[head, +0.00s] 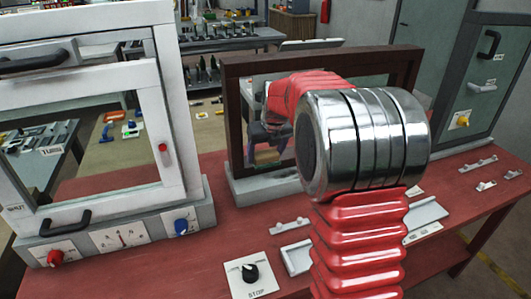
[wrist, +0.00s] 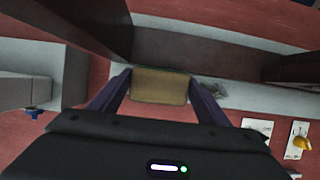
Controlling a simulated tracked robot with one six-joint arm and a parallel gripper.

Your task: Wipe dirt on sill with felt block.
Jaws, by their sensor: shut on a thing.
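My gripper (wrist: 158,80) is shut on a tan felt block (wrist: 159,87), with one purple finger at each side of it. The block sits over the pale sill (wrist: 262,97) at the foot of a dark brown frame (head: 234,110). A grey patch of dirt (wrist: 213,91) shows on the sill just right of the block, partly behind the right finger. In the head view the gripper (head: 266,143) is inside the frame opening, with the block (head: 268,155) low in it. My arm hides part of the sill. I cannot tell whether the block touches the sill.
The frame stands on a red table (head: 215,235). A white window unit (head: 170,105) with handles and knobs is on the left. A grey cabinet door (head: 480,85) is at the right. A STOP knob panel (head: 250,275) and several small latches lie in front.

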